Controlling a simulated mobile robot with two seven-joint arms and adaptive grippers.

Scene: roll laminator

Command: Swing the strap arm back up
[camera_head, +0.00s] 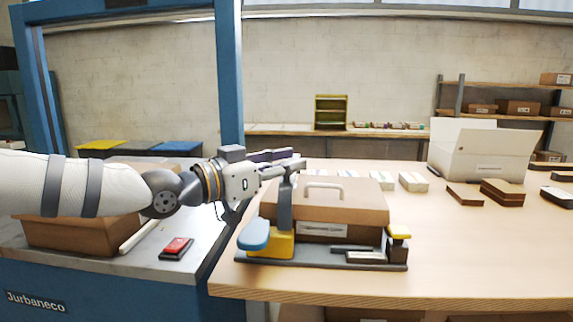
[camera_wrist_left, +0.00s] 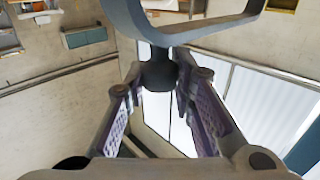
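The strapping device has a dark base (camera_head: 330,262) on the front left of the wooden table, with a cardboard box (camera_head: 330,205) on it. Its grey strap arm (camera_head: 285,208) stands upright on the left by the yellow block (camera_head: 270,244) and blue paddle (camera_head: 254,234). My left gripper (camera_head: 284,161) is at the arm's top end. In the left wrist view, the arm's dark knob (camera_wrist_left: 158,75) sits between the parted fingers (camera_wrist_left: 158,85); a gap seems to show on the left side. Contact on the right cannot be told. My right gripper is out of view.
A metal bench (camera_head: 130,262) with a red switch (camera_head: 177,247) and a blue frame (camera_head: 229,75) stand at left. Small white boxes (camera_head: 412,182) stand behind. The table's front right is clear.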

